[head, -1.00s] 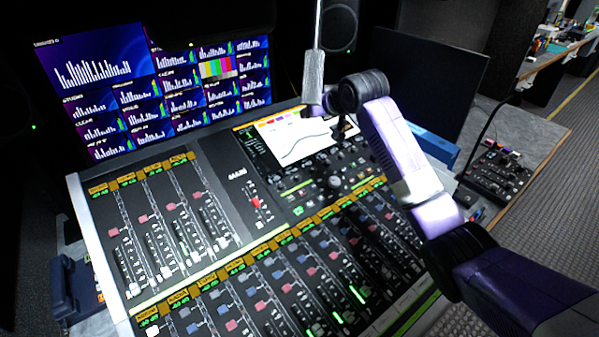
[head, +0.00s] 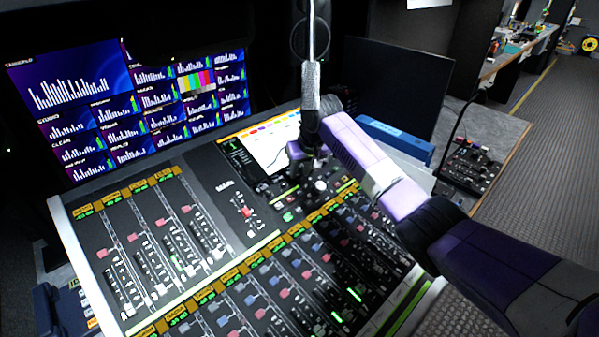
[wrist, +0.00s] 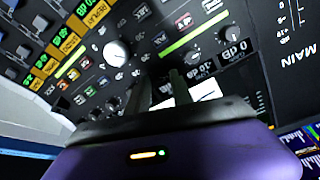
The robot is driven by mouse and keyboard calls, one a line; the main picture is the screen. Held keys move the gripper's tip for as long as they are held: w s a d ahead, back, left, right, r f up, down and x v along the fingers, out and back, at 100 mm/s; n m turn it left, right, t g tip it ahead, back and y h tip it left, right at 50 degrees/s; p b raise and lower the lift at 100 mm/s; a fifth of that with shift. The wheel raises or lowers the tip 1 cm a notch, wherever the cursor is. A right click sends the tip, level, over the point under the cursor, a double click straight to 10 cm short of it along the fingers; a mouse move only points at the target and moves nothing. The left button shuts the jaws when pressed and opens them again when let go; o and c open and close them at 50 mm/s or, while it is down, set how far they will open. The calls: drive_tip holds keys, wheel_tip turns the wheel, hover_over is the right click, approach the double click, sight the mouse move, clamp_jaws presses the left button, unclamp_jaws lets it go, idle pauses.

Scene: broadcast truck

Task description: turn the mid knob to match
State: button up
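The mixing console (head: 70,235) stands ahead with a lit touchscreen (head: 275,140). Its knob section lies to the right of and below the screen. A pale round knob (head: 320,186) stands there; the wrist view shows a large pale knob (wrist: 116,52) left of my fingers. A dark knob (wrist: 222,34) sits to the right of them. I cannot tell which knob is the mid one, nor read its setting. My gripper (wrist: 160,80) points at the panel, its two dark fingers a little apart with panel showing between. In the head view, my arm partly covers the gripper (head: 297,165).
Rows of faders (head: 165,240) fill the console's left and front. A dark monitor (head: 400,85) and a blue case (head: 395,137) stand behind. A small control box (head: 468,168) lies on the right-hand table.

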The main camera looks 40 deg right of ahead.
drive_tip(key=shift+x, duration=0.75)
clamp_jaws()
drive_tip(key=shift+s+n+t+p, duration=0.1)
drive_tip(key=shift+n+t+p, duration=0.45)
drive_tip(key=shift+n, duration=2.35)
drive_tip(key=shift+d+g, duration=0.1)
drive_tip(key=shift+g, duration=0.15)
unclamp_jaws()
